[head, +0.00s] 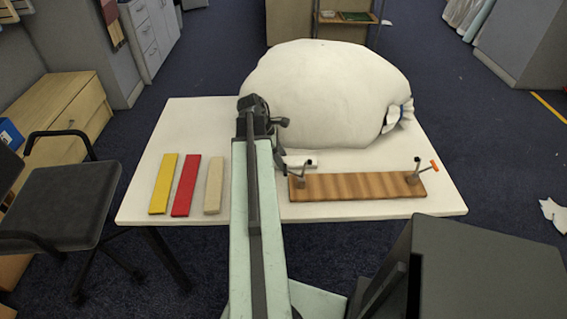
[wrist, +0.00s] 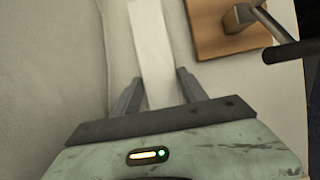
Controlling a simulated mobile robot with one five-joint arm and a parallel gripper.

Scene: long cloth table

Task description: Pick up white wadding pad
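The white wadding pad (wrist: 153,45) is a pale, narrow strip lying lengthwise ahead of my gripper (wrist: 160,78) in the wrist view. My gripper is open, and its two dark fingers flank the near end of the strip. I cannot tell whether they touch it or how high they stand above it. In the head view a short white piece (head: 298,160), which appears to be the same pad, shows just right of my arm, between the big sack and the wooden board. My arm hides part of it, and the fingertips are not clear there.
A large white sack (head: 325,95) fills the table's back, close beside the pad. A wooden board (head: 350,187) with metal clamps lies to the front right. Yellow (head: 162,184), red (head: 186,185) and beige (head: 214,186) bars lie at left on the white table (head: 135,203).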

